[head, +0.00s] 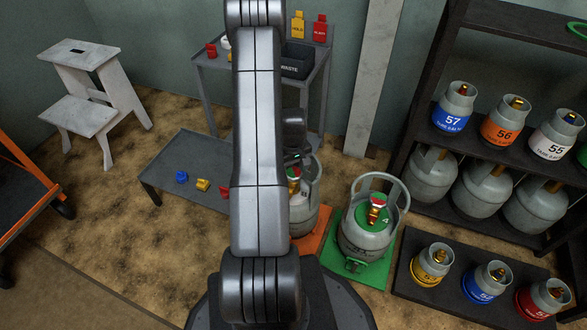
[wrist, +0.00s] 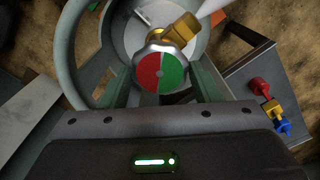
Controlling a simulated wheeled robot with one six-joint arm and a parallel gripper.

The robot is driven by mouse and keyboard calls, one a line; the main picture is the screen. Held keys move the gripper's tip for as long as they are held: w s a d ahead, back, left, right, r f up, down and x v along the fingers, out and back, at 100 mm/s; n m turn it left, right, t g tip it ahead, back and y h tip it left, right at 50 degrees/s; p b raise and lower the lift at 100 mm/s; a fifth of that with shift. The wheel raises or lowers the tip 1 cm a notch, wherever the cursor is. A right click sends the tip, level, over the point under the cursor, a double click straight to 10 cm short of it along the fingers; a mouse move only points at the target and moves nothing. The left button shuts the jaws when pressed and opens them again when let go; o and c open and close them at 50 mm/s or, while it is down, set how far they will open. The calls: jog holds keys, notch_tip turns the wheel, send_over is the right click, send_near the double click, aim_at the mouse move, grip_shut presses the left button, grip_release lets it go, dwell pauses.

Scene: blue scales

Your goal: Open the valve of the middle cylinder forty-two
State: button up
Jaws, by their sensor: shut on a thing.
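The cylinder on the orange mat (head: 312,243) is grey with a ring-shaped guard (head: 316,172); my arm hides its left side, and I cannot read its number. In the wrist view its valve knob (wrist: 160,73) is round, half red and half green, on a brass valve (wrist: 181,31). My gripper (head: 295,158) is over this cylinder, inside the guard. In the wrist view its fingers stand on either side of the knob and are shut on it.
A grey cylinder (head: 365,240) stands right beside on a green mat (head: 388,262). A low table (head: 165,178) with blue, yellow and red pieces is left. A rack of cylinders (head: 404,175) and a low dark platform (head: 445,293) are right. Bare floor lies at front left.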

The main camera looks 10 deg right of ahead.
aim_at(293, 172)
jog(key=n, duration=0.4)
jog(key=shift+n, duration=2.2)
jog(key=o, duration=1)
notch_tip(293, 172, up, 14)
jog(key=p, duration=0.4)
jog(key=shift+p, duration=0.4)
jog(key=shift+f, duration=0.1)
